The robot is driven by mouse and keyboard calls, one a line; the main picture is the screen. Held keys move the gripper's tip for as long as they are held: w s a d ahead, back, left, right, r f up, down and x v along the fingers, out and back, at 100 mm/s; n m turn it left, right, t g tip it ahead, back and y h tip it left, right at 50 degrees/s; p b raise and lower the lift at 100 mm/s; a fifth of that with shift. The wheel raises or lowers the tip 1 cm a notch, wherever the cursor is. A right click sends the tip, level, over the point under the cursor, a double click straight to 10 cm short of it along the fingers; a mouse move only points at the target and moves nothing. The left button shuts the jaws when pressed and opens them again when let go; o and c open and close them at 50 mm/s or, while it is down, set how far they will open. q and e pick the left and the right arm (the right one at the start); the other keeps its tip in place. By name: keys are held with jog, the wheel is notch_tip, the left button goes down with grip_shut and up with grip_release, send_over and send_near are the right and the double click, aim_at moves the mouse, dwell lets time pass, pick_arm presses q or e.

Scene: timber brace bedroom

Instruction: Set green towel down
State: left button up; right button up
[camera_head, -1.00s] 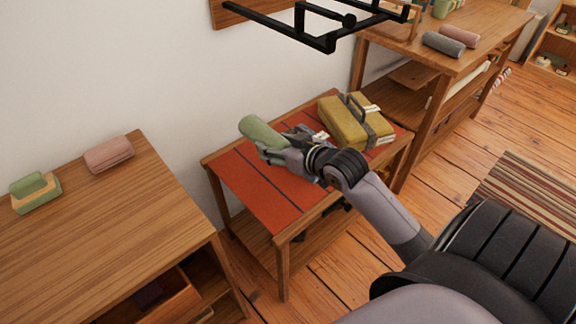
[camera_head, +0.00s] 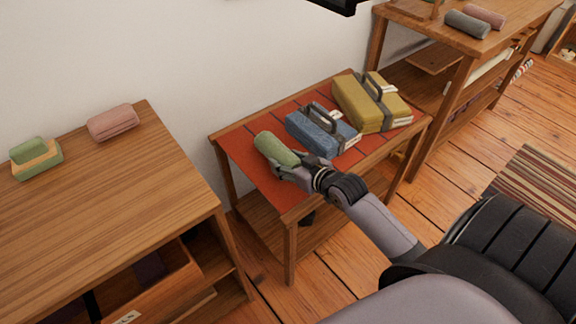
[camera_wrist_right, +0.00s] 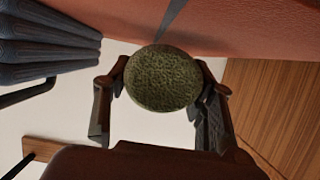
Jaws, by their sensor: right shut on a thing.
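The green towel (camera_head: 276,149) is a rolled cylinder over the left part of the red-topped small table (camera_head: 246,165). My right gripper (camera_head: 283,166) is shut on it near its front end. In the right wrist view the towel's round end (camera_wrist_right: 162,78) sits between the two fingers (camera_wrist_right: 160,92), with the red surface close to it. I cannot tell whether the towel touches the table top. My left gripper is not in view.
A blue bundle with a dark handle (camera_head: 318,133) lies just right of the towel, and a yellow one (camera_head: 362,104) farther right. A wooden cabinet (camera_head: 110,215) at left holds a pink roll (camera_head: 113,122) and a green-and-yellow bundle (camera_head: 36,158). The red top's front left is clear.

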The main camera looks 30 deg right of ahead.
jog(key=shift+f, duration=0.5)
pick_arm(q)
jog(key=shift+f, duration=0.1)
pick_arm(e)
jog(key=shift+f, duration=0.15)
jog(key=o, duration=1.3)
jog(key=shift+r, duration=0.2)
jog(key=p+v, duration=0.1)
jog(key=v, duration=0.3)
jog(key=shift+s, duration=0.1)
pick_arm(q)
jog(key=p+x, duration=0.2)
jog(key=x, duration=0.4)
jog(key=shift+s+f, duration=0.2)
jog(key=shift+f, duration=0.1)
pick_arm(e)
jog(key=v, duration=0.7)
jog(key=shift+s+r, duration=0.1)
jog(key=shift+s, duration=0.25)
